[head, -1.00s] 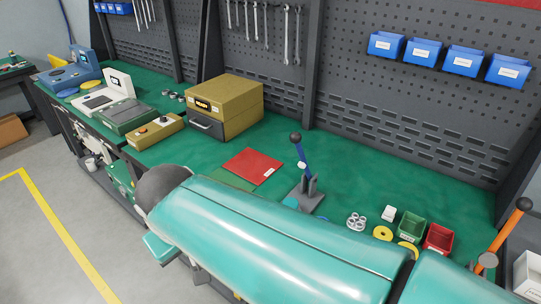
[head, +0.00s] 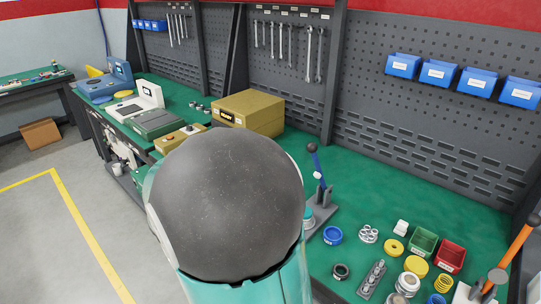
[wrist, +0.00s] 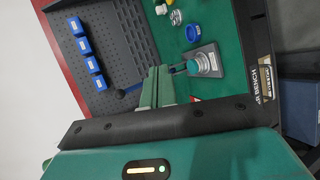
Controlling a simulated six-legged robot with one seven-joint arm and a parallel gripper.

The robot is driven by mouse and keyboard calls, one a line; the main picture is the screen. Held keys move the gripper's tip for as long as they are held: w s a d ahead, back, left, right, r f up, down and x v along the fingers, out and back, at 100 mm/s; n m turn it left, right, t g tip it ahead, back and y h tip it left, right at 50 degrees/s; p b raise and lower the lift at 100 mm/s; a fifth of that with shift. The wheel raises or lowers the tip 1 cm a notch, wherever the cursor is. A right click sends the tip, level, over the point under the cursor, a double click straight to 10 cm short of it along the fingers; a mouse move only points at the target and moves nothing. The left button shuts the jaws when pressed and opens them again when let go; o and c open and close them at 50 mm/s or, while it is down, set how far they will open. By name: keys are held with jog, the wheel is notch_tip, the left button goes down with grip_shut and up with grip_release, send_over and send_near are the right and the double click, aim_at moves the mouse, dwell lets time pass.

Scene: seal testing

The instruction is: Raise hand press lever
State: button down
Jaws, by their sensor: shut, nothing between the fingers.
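The press with a blue lever (head: 318,165) stands on the green bench in the head view, its lever leaning up towards the back. Its grey base (head: 325,216) is partly hidden by my arm. In the wrist view the same press shows a grey base (wrist: 212,52) with a round teal part (wrist: 202,64). Its lever's dark knob (wrist: 118,92) shows left of my fingers, which hide part of the lever. My gripper (wrist: 160,72) is shut and empty, its fingers overlapping the lever in the picture; contact cannot be told. My arm hides it in the head view.
A second, orange lever (head: 521,243) rises at the right. A blue ring (head: 332,235), a green bin (head: 423,242), a red bin (head: 450,256) and small parts lie right of the press. A yellow-brown box (head: 250,112) stands behind my arm. The pegboard (head: 420,130) closes the back.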

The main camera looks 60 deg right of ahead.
jog(key=w+d+n+h, duration=0.1)
jog(key=w+d+h, duration=0.4)
jog(key=d+h, duration=0.5)
jog(key=x, duration=1.4)
jog(key=shift+s+a+r, duration=0.1)
jog(key=shift+r, duration=0.05)
jog(key=s+d+r+n+t+y, duration=0.1)
jog(key=d+r+y, duration=0.1)
jog(key=d, duration=0.6)
jog(key=s+d+r+t+y, duration=0.1)
jog(key=d+r+y, duration=0.2)
jog(key=d, duration=0.5)
jog(key=shift+s+r+n, duration=0.25)
jog(key=shift+s+n, duration=0.1)
jog(key=shift+n, duration=0.05)
jog(key=shift+d, duration=0.15)
